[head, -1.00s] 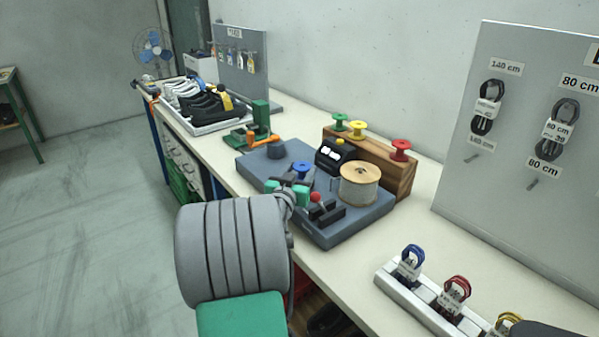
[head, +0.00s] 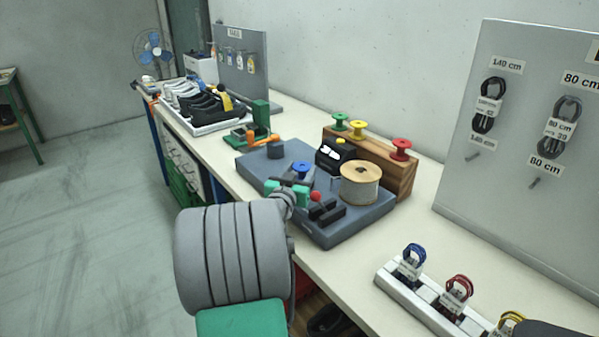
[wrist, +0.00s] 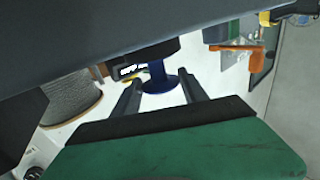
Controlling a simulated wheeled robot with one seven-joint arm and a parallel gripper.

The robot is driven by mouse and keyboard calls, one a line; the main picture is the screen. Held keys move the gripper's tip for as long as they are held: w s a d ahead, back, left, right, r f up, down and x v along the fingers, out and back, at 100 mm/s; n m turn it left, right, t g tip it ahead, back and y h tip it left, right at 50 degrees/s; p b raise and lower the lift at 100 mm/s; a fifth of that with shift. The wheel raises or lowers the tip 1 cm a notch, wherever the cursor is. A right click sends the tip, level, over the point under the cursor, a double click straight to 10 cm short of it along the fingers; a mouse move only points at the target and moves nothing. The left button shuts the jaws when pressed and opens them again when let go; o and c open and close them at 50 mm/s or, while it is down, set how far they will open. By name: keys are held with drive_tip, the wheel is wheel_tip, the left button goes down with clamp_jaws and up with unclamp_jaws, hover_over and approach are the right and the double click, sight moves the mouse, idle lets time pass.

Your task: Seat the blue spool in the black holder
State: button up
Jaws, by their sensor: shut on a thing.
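The blue spool (head: 302,167) is upright between the fingers of my gripper (head: 298,181), over the grey base plate. In the wrist view, which shows the scene upside down, the blue spool (wrist: 161,92) sits between the two dark fingers (wrist: 160,97). My gripper is shut on it. A black block, apparently the black holder (wrist: 150,55), shows at the spool's lower end in the wrist view. I cannot tell whether the spool is inside it or just above or in front of it. In the head view the fingers mostly hide this spot.
The grey base plate (head: 345,232) also bears a wire reel (head: 361,185), a black box with a yellow button (head: 336,155) and a red-knobbed lever (head: 316,197). A wooden rack (head: 400,177) with green, yellow and red spools stands behind. An orange-handled green device (head: 258,135) is left.

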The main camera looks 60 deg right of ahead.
drive_tip(key=shift+f+b, duration=0.45)
drive_tip(key=o, duration=1.1)
drive_tip(key=shift+s+a+f+b, duration=0.15)
drive_tip(key=shift+a+b, duration=0.45)
drive_tip(key=shift+a, duration=0.75)
drive_tip(key=shift+s+a+r+b, duration=0.15)
drive_tip(key=shift+a+b, duration=0.45)
drive_tip(key=shift+a, duration=0.75)
drive_tip(key=shift+s+a+f+b, duration=0.1)
drive_tip(key=shift+s+a+b, duration=0.15)
drive_tip(key=shift+a+b, duration=0.75)
drive_tip(key=a, duration=0.3)
drive_tip(key=shift+s+a, duration=0.25)
